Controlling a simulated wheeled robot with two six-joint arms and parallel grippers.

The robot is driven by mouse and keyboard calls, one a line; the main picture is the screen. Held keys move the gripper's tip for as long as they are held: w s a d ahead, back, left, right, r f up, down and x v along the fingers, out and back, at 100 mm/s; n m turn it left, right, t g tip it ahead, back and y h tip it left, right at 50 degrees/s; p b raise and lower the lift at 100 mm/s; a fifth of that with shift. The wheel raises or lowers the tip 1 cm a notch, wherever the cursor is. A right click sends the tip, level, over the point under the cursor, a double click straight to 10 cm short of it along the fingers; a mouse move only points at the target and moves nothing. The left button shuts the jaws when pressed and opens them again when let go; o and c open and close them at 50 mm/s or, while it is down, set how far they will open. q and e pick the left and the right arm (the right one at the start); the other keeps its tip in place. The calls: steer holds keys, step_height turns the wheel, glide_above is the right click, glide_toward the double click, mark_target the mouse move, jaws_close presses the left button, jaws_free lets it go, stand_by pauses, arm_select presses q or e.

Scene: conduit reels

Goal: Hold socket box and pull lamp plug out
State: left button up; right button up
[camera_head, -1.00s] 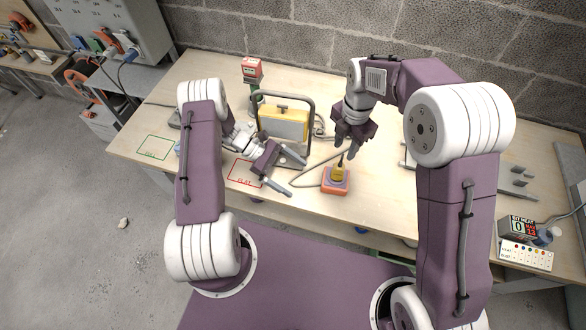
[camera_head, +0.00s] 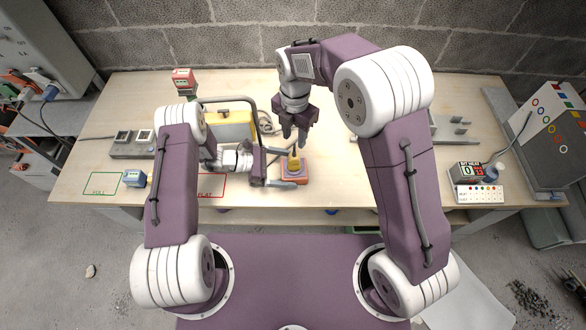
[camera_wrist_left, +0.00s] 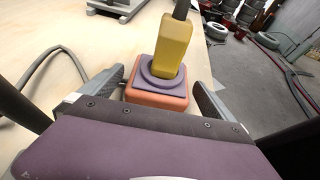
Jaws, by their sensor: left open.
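The socket box (camera_head: 296,174), orange with a purple top, sits near the table's front edge. It also shows in the left wrist view (camera_wrist_left: 158,98). The yellow lamp plug (camera_head: 294,160) stands upright in it, with a dark cable end at its top in the left wrist view (camera_wrist_left: 173,45). My left gripper (camera_head: 286,168) is open, with one finger on each side of the box; I cannot tell whether they touch it. My right gripper (camera_head: 295,134) is just above the plug, its fingers apart and empty. The yellow lamp (camera_head: 232,124) in a grey frame stands behind my left arm.
A grey double socket unit (camera_head: 133,144) and a blue plug (camera_head: 135,178) lie at the left. A counter box (camera_head: 468,170) is at the right. The table between my right arm and the counter is mostly clear.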

mark_target(294, 160)
arm_select(q)
steer(key=shift+x, duration=1.35)
steer(key=shift+f, duration=0.1)
steer(key=c, duration=1.5)
steer(key=shift+c, duration=0.5)
arm_select(e)
steer(key=o, duration=0.4)
steer(key=shift+c, duration=0.2)
steer(key=shift+o, duration=0.2)
steer(key=m, duration=0.5)
steer(key=shift+a+f, duration=0.1)
steer(key=m, duration=0.4)
steer(key=shift+w+f, duration=0.1)
steer(key=shift+f, duration=0.2)
steer(key=shift+f+m, duration=0.3)
steer(key=shift+f, duration=0.2)
step_height(294, 160, down, 11)
steer(key=shift+f, duration=0.2)
